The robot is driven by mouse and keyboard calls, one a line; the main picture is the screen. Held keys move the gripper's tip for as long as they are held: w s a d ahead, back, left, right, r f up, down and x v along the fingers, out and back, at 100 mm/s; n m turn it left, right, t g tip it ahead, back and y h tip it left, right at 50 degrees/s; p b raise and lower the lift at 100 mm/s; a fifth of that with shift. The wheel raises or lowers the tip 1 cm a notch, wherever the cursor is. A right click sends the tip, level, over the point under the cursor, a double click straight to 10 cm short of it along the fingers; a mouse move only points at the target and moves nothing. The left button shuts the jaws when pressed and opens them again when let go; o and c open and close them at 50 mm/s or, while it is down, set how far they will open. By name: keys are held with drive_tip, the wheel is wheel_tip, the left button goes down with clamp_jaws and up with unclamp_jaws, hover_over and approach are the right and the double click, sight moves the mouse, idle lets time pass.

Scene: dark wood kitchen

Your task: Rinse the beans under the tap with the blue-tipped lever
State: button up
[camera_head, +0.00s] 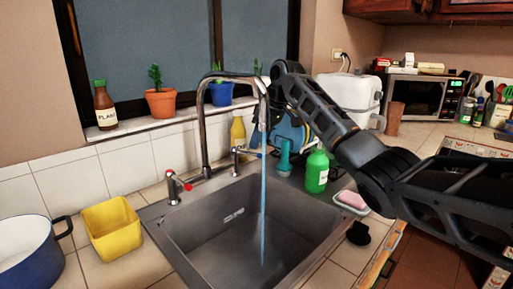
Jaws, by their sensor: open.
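The curved metal tap (202,120) stands behind the grey sink (190,240). A blue stream of water (263,205) runs from its spout into the basin. A red-tipped lever (187,187) is on a stand left of the tap. A second lever (236,157) stands to its right; its tip colour is too small to tell. I cannot make out any beans. My arm reaches in from the right, and its far visible end is beside the spout. I cannot make out my gripper's fingers there.
A yellow tub (112,228) and a blue pot (32,255) stand left of the sink. A green soap bottle (317,172), a pink sponge in a dish (352,201) and a rack with blue plates (290,132) are at the right. Potted plants (160,102) line the sill.

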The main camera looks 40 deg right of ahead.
drive_tip(key=shift+v, duration=1.9)
drive_tip(key=shift+o, duration=0.4)
